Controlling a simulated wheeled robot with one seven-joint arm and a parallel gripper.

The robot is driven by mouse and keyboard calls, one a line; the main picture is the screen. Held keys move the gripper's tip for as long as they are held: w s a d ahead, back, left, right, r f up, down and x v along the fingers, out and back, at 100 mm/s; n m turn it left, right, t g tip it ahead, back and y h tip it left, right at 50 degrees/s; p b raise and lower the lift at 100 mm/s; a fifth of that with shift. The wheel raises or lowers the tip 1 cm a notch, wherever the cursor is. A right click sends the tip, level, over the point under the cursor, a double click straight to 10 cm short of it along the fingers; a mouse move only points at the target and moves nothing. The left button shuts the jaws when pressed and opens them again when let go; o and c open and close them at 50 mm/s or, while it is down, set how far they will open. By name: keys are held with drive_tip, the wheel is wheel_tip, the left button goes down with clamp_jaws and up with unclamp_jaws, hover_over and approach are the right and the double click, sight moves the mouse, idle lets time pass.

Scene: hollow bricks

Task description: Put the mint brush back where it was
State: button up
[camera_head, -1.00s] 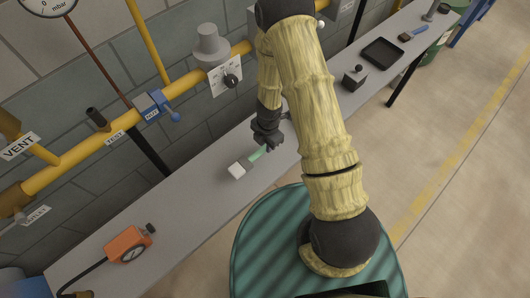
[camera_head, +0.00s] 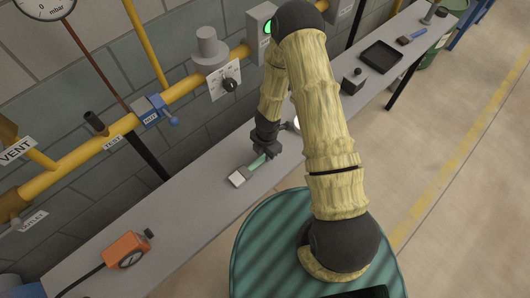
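The mint brush (camera_head: 257,164) has a mint-green handle and a pale block-like head (camera_head: 238,179) with a dark edge. It is over the grey bench (camera_head: 195,205), its head pointing to the lower left. My gripper (camera_head: 266,153) is dark and sits at the upper right end of the handle. It appears shut on the handle, as the brush has moved with it. The fingers are small and partly hide the handle end. I cannot tell whether the brush touches the bench or hangs just above it.
An orange gauge box (camera_head: 127,250) is on the bench at the lower left. Yellow pipes (camera_head: 95,152) run along the wall behind.

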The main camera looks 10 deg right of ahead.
drive_tip(key=o, duration=0.4)
drive_tip(key=r+p, duration=0.1)
drive_tip(key=r, duration=0.3)
drive_tip(key=r+p, duration=0.2)
drive_tip(key=r, duration=0.2)
drive_tip(key=r+p, duration=0.1)
drive_tip(key=r, duration=0.3)
drive_tip(key=shift+w+d+p, duration=0.1)
drive_tip(key=shift+d+p, duration=0.15)
drive_tip(key=shift+p, duration=0.15)
